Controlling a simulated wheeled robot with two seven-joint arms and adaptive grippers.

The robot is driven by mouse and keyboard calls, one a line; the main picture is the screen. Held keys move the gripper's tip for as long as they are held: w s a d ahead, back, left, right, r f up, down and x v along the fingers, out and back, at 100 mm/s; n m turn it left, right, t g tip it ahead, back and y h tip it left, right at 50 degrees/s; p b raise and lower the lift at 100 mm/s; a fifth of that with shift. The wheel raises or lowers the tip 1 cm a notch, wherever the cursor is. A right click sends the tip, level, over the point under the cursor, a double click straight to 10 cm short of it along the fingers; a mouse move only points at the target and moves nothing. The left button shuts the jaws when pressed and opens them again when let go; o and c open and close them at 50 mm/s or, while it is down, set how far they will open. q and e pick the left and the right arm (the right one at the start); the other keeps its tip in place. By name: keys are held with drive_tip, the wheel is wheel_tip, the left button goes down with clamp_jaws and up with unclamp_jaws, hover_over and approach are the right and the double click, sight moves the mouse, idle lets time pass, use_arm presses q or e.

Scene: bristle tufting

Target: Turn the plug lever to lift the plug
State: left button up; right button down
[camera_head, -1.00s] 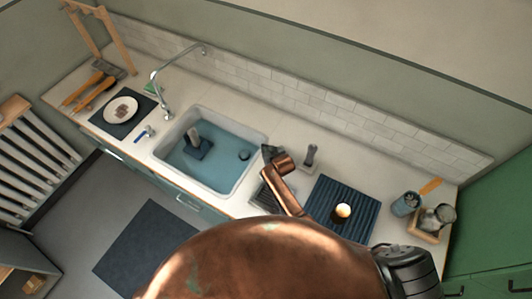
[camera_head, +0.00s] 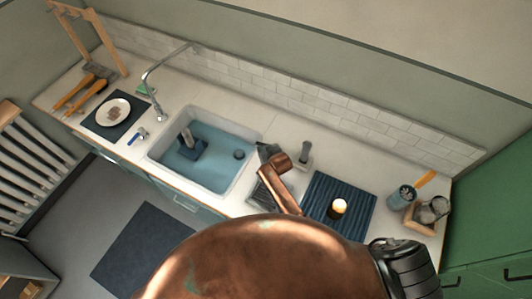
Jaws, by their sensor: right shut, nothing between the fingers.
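The sink (camera_head: 160,158) is set in the counter and holds bluish water. A dark round plug (camera_head: 239,154) shows at its right end, under the water. A small metal fitting with a blue handle (camera_head: 137,136) stands on the counter left of the sink; it may be the plug lever, but it is too small to be sure. My right gripper (camera_head: 266,152), dark at the end of my copper arm, is shut and empty by the sink's right rim, far from the blue handle. I cannot tell its height. My left gripper is out of view.
A faucet (camera_head: 149,85) arches behind the sink. A brush-like tool (camera_head: 187,147) stands in the water. Right of my gripper are an upright grey tool (camera_head: 305,152), a dark ribbed mat (camera_head: 358,188) and a cup (camera_head: 402,196). A plate (camera_head: 113,112) lies at left.

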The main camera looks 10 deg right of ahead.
drive_tip(key=v, duration=0.9)
drive_tip(key=shift+s+r, duration=0.25)
drive_tip(key=shift+d, duration=0.1)
